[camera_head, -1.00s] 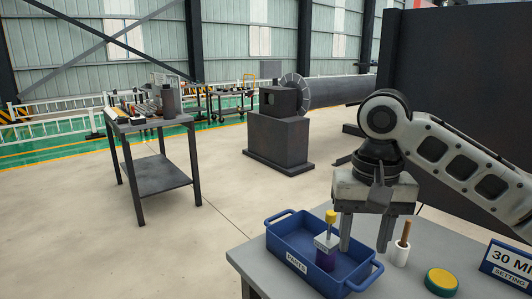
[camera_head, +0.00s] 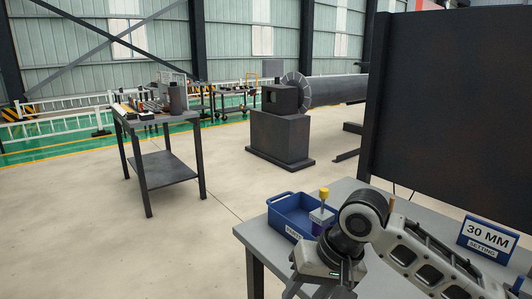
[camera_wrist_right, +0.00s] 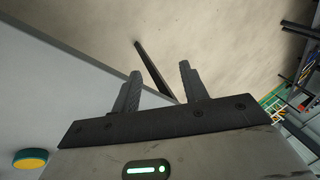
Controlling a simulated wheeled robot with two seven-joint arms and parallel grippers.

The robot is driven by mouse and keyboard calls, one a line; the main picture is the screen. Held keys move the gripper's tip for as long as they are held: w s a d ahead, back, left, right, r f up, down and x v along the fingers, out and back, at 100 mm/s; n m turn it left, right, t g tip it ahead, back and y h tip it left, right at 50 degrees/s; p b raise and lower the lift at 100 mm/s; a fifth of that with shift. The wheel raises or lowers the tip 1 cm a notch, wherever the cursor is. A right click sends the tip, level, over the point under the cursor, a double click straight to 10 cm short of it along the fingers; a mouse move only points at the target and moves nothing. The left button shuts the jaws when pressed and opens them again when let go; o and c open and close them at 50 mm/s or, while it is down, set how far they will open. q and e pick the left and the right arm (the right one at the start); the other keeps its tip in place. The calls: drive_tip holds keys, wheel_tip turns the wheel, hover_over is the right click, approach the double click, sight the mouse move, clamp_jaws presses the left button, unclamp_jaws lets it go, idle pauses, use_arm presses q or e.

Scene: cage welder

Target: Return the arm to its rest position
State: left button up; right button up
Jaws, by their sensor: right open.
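My right arm (camera_head: 408,253) reaches in from the right, low over the near part of the grey table. Its gripper (camera_head: 306,292) hangs at the bottom of the head view, near the table's front edge, in front of the blue tray (camera_head: 280,222). In the right wrist view the two fingers (camera_wrist_right: 160,70) are apart with nothing between them, with the floor and a dark table leg beyond. My left gripper does not show.
The tray holds a yellow-topped part (camera_head: 323,207). A "30 MM SETTING" sign (camera_head: 487,238) stands at the right. A yellow-and-teal disc (camera_wrist_right: 30,158) lies on the table (camera_wrist_right: 50,95). A dark panel (camera_head: 450,110) rises behind; open floor lies left.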

drive_tip(key=s+a+f+t+y, duration=0.2)
drive_tip(key=f, duration=0.5)
drive_tip(key=s+a+f+t+y, duration=0.1)
drive_tip(key=s+a+f+t, duration=0.15)
drive_tip(key=f, duration=0.35)
drive_tip(key=s+d+f+n+t+h, duration=0.1)
drive_tip(key=s+d+f+t+h, duration=0.3)
drive_tip(key=s+d+f, duration=0.3)
drive_tip(key=s+d, duration=0.4)
drive_tip(key=shift+s+d, duration=0.35)
drive_tip(key=shift+d, duration=0.05)
drive_tip(key=shift+t, duration=0.25)
